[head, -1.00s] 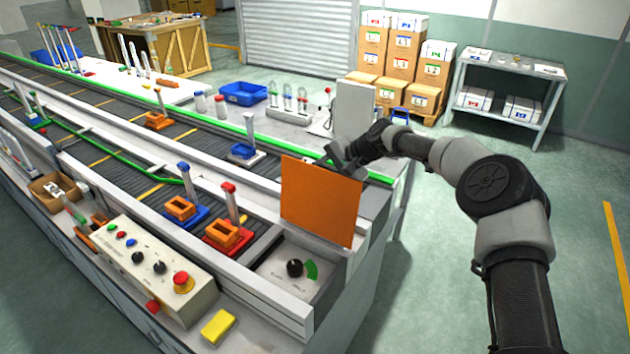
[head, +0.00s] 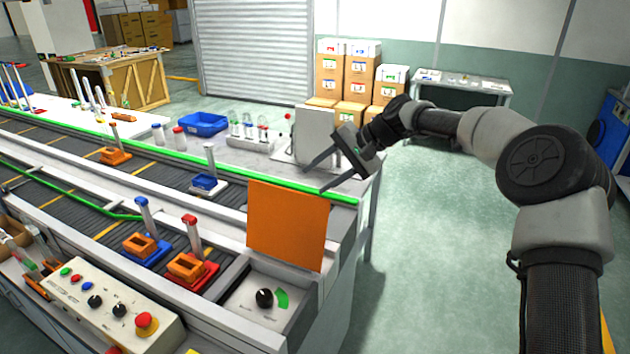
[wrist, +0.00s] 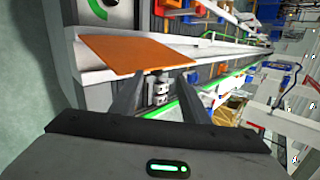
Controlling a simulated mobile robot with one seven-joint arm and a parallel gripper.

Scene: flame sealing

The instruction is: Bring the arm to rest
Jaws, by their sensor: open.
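My gripper (head: 316,174) is open and empty in the head view, above the right end of the conveyor and behind the top edge of an orange panel (head: 287,226). The panel stands upright across the conveyor's end, apart from the fingers as far as I can tell. In the wrist view the two fingers of my gripper (wrist: 161,82) are spread with nothing between them. The orange panel (wrist: 135,53) lies beyond the fingertips there.
A grey upright plate (head: 315,135) stands on the bench behind my gripper. A red and a blue carrier (head: 187,268) with orange blocks sit on the conveyor left of the panel. Stacked boxes (head: 345,85) and a shelf stand behind. Open floor (head: 450,240) lies to the right.

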